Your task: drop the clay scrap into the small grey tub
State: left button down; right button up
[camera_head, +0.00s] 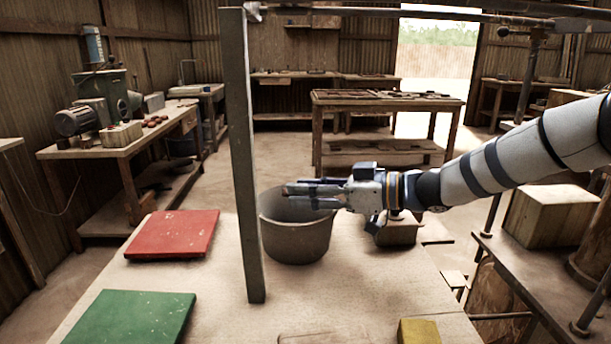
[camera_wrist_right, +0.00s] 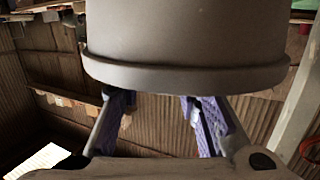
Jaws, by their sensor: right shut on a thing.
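The grey tub (camera_head: 297,242) stands on the pale table, just behind the upright post. My right gripper (camera_head: 300,191) lies level over its mouth, fingers pointing left. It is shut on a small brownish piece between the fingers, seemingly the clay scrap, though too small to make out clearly. In the right wrist view, upside down, the tub (camera_wrist_right: 185,40) fills the top and its rim hides the fingertips. The finger shafts show below the rim there. My left gripper is not in view.
A grey post (camera_head: 243,150) rises left of the tub. A red tile (camera_head: 173,234) and a green tile (camera_head: 130,318) lie on the left of the table. A small brownish container (camera_head: 398,233) stands under my right wrist. A yellow block (camera_head: 425,331) lies at the front right.

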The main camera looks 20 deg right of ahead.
jog(key=o, duration=1.2)
jog(key=v, duration=1.2)
jog(key=shift+s+f, duration=0.1)
jog(key=shift+f, duration=0.05)
